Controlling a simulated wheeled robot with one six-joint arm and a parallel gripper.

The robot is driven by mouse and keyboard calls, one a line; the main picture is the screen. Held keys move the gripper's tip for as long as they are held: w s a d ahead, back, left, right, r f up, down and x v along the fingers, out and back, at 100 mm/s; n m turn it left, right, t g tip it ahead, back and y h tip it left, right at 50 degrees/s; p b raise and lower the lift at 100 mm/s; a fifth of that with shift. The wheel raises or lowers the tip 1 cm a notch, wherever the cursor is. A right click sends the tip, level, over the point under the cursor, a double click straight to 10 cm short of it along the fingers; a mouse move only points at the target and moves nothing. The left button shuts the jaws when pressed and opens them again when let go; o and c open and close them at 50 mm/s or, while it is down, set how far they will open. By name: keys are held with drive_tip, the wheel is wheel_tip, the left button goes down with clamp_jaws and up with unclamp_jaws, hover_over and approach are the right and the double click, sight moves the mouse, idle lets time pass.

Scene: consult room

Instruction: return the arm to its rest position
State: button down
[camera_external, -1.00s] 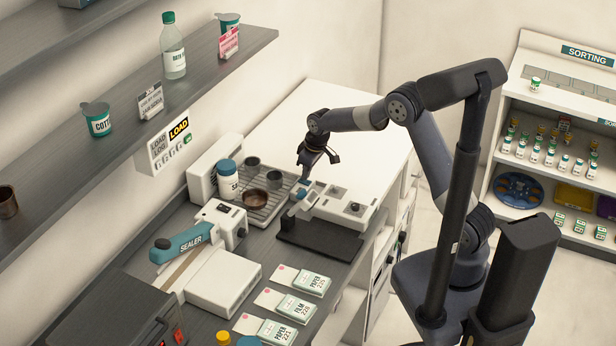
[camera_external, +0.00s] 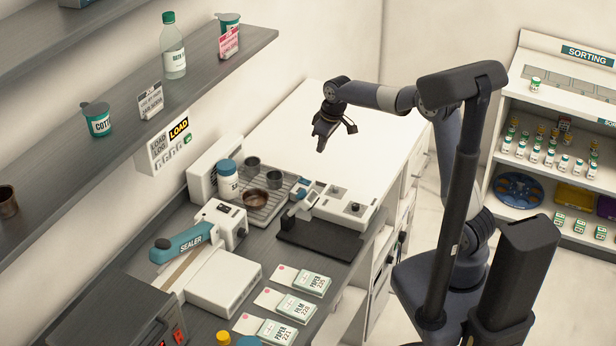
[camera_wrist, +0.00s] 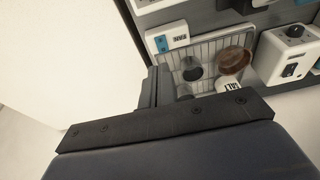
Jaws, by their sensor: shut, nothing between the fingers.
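My gripper (camera_external: 320,145) hangs in the air above the white counter section, pointing down. Its fingers are shut with nothing held. My arm reaches leftward from the column and is bent at the elbow, above the counter's right side. In the wrist view the dark gripper body (camera_wrist: 165,125) fills the lower part, and the fingertips are not clearly seen.
The sealer (camera_external: 185,243) is nearer. A wall shelf (camera_external: 195,75) runs at left. The white counter (camera_external: 300,115) is bare.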

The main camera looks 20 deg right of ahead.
drive_tip(key=shift+f, duration=0.1)
drive_tip(key=p, duration=0.3)
hover_over(308, 182)
wheel_tip(308, 182, down, 9)
drive_tip(key=shift+s+r, duration=0.1)
drive_tip(key=shift+s, duration=0.05)
drive_tip(key=shift+b, duration=1)
drive_tip(key=b, duration=0.1)
drive_tip(key=r+b, duration=0.1)
drive_tip(key=shift+s+d+r+b, duration=0.1)
drive_tip(key=shift+s+d+b, duration=0.1)
drive_tip(key=shift+b, duration=0.1)
drive_tip(key=v, duration=0.4)
drive_tip(key=shift+r, duration=0.4)
